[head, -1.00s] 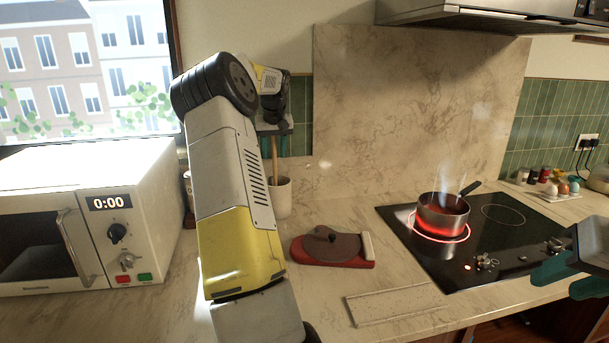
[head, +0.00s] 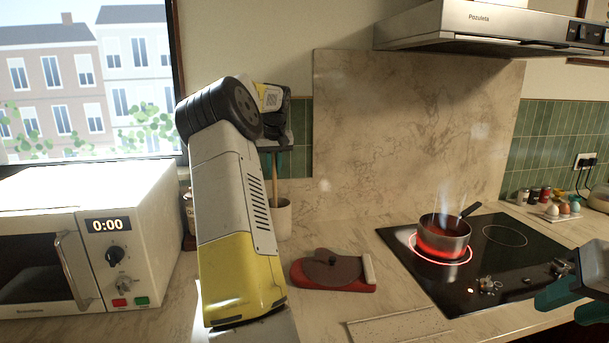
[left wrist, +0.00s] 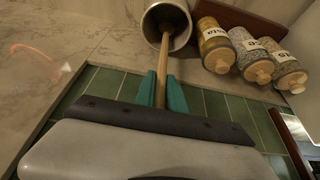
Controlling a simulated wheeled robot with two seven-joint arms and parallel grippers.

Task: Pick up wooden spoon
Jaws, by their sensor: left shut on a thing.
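The wooden spoon (head: 275,186) stands upright in a pale utensil crock (head: 284,221) at the back of the counter, right of the microwave. Only its handle shows; its lower end is hidden in the crock. My left gripper (head: 274,165) is above the crock with its teal fingers shut on the handle. In the left wrist view the handle (left wrist: 164,56) runs from between the teal fingers (left wrist: 162,90) into the crock (left wrist: 182,42). My right gripper (head: 571,303) is at the right edge of the head view, with its teal fingers apart and nothing seen between them.
A microwave (head: 112,256) stands at left. A red flat item with a grey-brown round top (head: 333,287) lies on the counter. A steaming pot (head: 443,236) sits on a glowing hob ring. Several jars (left wrist: 246,55) with wooden lids stand beside the crock.

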